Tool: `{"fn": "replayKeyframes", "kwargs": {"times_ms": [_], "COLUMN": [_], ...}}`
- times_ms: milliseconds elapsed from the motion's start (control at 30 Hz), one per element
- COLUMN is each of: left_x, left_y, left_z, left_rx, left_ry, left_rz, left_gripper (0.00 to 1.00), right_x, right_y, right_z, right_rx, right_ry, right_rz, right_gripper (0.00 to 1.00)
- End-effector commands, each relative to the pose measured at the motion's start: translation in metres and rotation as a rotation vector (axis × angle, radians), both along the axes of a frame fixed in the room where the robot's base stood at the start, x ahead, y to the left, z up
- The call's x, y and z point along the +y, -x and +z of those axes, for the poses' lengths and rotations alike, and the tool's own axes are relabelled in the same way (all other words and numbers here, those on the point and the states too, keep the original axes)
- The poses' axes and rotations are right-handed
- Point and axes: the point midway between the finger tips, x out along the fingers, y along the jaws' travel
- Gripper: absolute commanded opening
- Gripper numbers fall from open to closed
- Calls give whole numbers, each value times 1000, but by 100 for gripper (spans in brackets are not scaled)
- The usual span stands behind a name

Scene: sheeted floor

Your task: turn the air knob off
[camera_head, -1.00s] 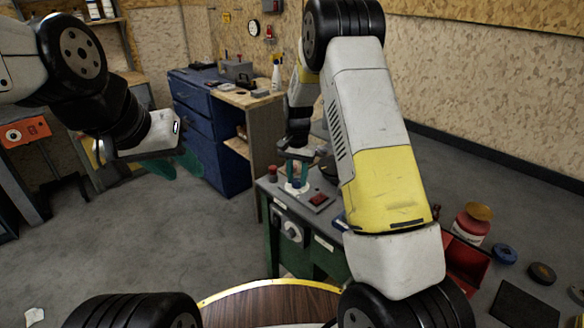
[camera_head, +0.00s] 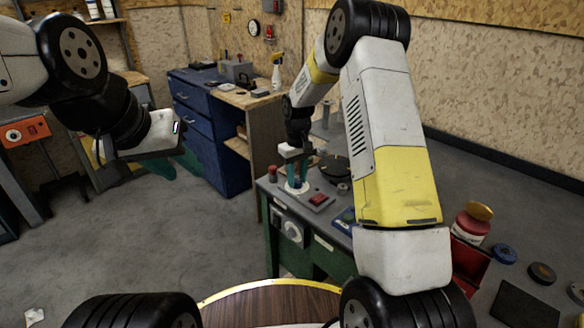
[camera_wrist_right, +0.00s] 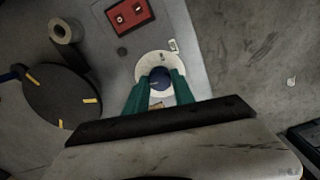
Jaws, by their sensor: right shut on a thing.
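A blue round knob (camera_wrist_right: 158,79) sits on a pale round plate (camera_wrist_right: 146,62), which also shows in the head view (camera_head: 296,190) on the grey top of the green bench. My right gripper (camera_head: 297,184) reaches down over it from above. In the right wrist view its teal fingers (camera_wrist_right: 158,82) lie on both sides of the knob and are shut on it. The knob has a small yellow mark. My left gripper (camera_head: 178,163) hangs in the air at the left, away from the bench; its fingers are mostly hidden behind its body.
A red switch (camera_head: 318,199) on the bench top stands close to the knob, with a dark round disc (camera_head: 335,166) behind. A red jar (camera_head: 472,222) stands at the right.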

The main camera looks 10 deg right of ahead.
Motion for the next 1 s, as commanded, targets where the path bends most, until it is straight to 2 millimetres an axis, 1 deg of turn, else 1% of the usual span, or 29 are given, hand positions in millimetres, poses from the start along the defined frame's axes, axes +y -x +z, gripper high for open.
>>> {"fn": "replayKeyframes", "kwargs": {"times_ms": [200,400,967,1000], "left_x": [0,0,0,0], "left_y": [0,0,0,0], "left_z": [0,0,0,0], "left_rx": [0,0,0,0], "left_ry": [0,0,0,0], "left_rz": [0,0,0,0], "left_gripper": [36,36,36,36], "right_x": [0,0,0,0], "right_y": [-1,-1,-1,-1], "right_z": [1,1,1,1], "right_rx": [-4,-4,-4,-4], "right_ry": [-1,0,0,0], "right_rz": [123,186,212,212], "right_gripper": [0,0,0,38]}}
